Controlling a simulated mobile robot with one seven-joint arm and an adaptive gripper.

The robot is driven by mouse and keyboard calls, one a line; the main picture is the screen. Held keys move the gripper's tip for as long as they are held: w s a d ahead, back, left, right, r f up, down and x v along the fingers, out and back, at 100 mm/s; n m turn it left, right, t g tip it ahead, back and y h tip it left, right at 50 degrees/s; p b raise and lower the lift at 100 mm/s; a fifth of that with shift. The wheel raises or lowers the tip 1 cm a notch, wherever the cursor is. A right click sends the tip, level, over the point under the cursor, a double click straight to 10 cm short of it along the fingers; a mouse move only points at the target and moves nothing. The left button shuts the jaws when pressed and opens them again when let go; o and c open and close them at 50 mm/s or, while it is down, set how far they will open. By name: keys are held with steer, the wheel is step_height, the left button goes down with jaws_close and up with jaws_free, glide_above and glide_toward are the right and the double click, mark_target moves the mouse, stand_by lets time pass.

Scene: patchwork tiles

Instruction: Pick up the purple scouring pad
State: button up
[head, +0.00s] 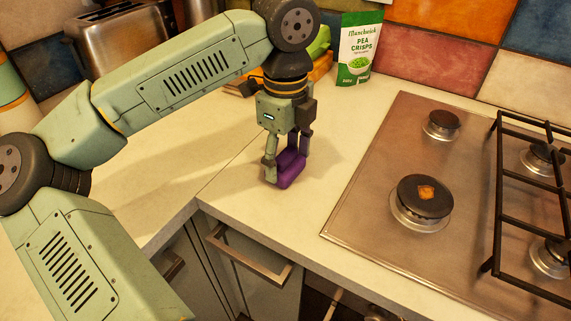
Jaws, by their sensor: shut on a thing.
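The purple scouring pad (291,170) is on or just above the pale countertop, left of the stove; I cannot tell whether it touches the counter. My gripper (286,165) points down and is shut on the pad, with a finger on each side of it. The fingers hide part of the pad.
A gas hob (365,188) with burners and a black grate (508,190) lies to the right. A green pea crisps bag (357,48) stands behind, near the tiled wall. A toaster (122,40) is at the back left. The counter in front of the bag is clear.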

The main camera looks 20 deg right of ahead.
mark_target(286, 154)
steer(key=shift+c, duration=1.1)
steer(key=shift+r, duration=0.1)
step_height(286, 154, up, 10)
steer(key=shift+f+b, duration=0.1)
steer(key=shift+b, duration=0.8)
steer(key=o, duration=0.6)
steer(key=c, duration=0.5)
